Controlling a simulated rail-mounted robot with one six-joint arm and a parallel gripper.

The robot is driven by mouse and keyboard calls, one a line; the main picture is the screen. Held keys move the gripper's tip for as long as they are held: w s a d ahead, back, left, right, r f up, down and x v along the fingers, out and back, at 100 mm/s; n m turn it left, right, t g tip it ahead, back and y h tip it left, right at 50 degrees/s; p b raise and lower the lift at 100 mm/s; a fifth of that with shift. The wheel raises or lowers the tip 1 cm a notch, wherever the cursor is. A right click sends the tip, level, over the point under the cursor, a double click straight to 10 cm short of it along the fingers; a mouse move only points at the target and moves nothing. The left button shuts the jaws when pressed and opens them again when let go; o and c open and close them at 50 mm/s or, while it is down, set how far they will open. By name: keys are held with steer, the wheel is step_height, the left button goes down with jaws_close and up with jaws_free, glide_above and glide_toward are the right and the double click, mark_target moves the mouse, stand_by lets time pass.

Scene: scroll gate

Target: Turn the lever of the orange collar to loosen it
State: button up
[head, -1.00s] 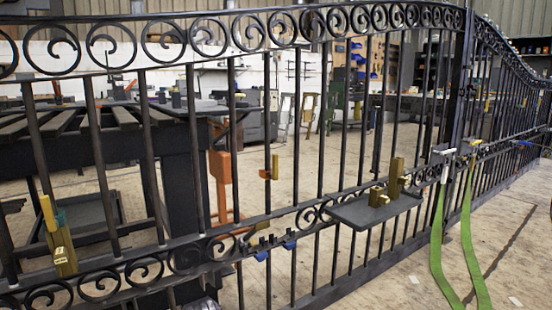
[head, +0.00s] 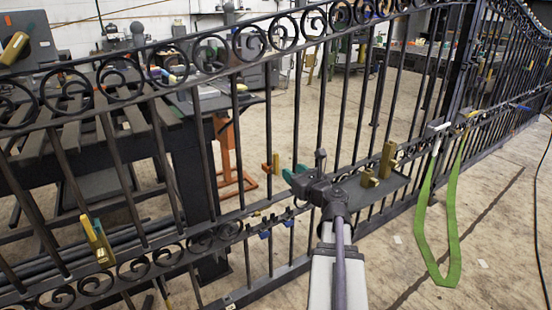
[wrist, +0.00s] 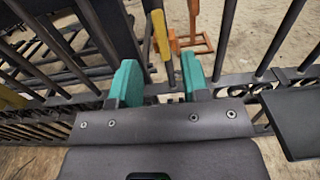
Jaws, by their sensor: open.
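The wrist view shows my gripper (wrist: 159,77) empty, with no finger seen touching the collar. Which part is the lever is hard to tell.
A dark shelf (head: 385,190) with brass blocks is fixed to the gate on the right. Yellow pieces (head: 97,240) hang on bars at left. A green strap (head: 440,260) loops down at right. An orange stand (head: 230,150) is behind the gate. The floor in front is open.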

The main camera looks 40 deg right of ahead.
mark_target(277, 160)
steer(key=w, duration=0.6)
steer(key=w+d, duration=0.1)
steer(key=w, duration=0.3)
jaws_close()
